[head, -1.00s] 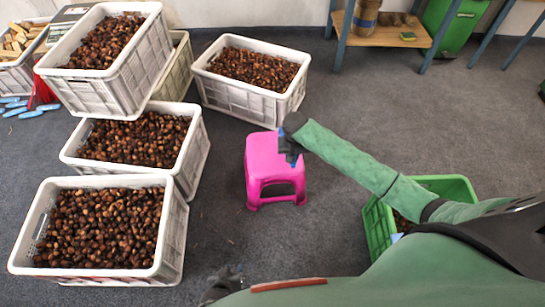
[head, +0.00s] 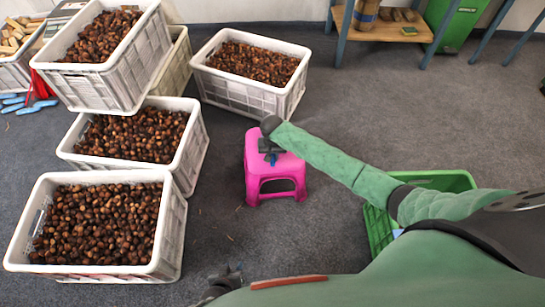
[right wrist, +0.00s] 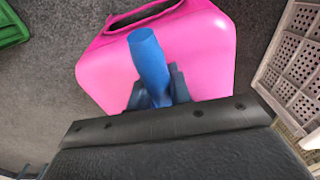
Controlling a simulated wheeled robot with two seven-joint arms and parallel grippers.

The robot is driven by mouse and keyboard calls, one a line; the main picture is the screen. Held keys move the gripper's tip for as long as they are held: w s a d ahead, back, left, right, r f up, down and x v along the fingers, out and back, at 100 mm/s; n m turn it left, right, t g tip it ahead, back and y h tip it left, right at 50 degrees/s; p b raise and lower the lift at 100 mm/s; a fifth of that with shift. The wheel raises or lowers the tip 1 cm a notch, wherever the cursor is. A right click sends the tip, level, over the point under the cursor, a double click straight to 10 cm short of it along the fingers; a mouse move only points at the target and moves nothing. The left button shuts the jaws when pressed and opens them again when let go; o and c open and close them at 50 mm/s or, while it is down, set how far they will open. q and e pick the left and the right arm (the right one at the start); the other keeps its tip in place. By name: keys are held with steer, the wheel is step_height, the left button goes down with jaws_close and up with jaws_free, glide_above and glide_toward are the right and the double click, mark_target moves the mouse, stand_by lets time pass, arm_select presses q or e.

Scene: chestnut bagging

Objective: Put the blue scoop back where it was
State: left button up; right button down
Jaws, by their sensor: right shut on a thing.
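The blue scoop (right wrist: 149,62) is in my right gripper (right wrist: 158,90), whose fingers are shut around its blue handle. The scoop's far part is hidden behind the gripper body in the right wrist view. In the head view my right gripper (head: 270,151) is over the seat of the pink stool (head: 275,182), with a small bit of blue showing below it. The stool also fills the middle of the right wrist view (right wrist: 205,55). I cannot tell whether the scoop touches the seat. My left gripper (head: 226,279) is at the bottom edge, partly hidden, its fingers unclear.
White crates of chestnuts stand at the left, one (head: 160,262) in front and one (head: 285,105) behind the stool. A green crate (head: 453,182) stands at the right, partly behind my right arm. A wooden shelf (head: 385,36) is at the back. Grey floor is clear around the stool.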

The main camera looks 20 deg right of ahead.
stand_by(0.3)
steer(key=c, duration=1.3)
jaws_free()
steer(key=shift+f, duration=0.1)
step_height(320, 180, up, 12)
steer(key=shift+s+a+p, duration=0.1)
steer(key=shift+s+p, duration=0.05)
steer(key=shift+p, duration=0.8)
steer(key=s+a+f+n+t+y, duration=0.2)
steer(key=s+a+f, duration=0.1)
steer(key=s+a, duration=0.4)
steer(key=s+a+f+n+t+y, duration=0.2)
steer(key=s+a+f, duration=0.2)
steer(key=s+a, duration=0.35)
steer(key=s+f+t, duration=0.1)
steer(key=s+f, duration=0.2)
steer(key=s, duration=0.4)
steer(key=s+f+t, duration=0.1)
steer(key=s+f, duration=0.3)
steer(key=s, duration=0.3)
steer(key=s+f+n+t, duration=0.1)
steer(key=s+f, duration=0.3)
steer(key=s, duration=0.3)
steer(key=shift+s+d+f, duration=0.15)
steer(key=shift+d+f, duration=0.1)
steer(key=shift+d, duration=0.05)
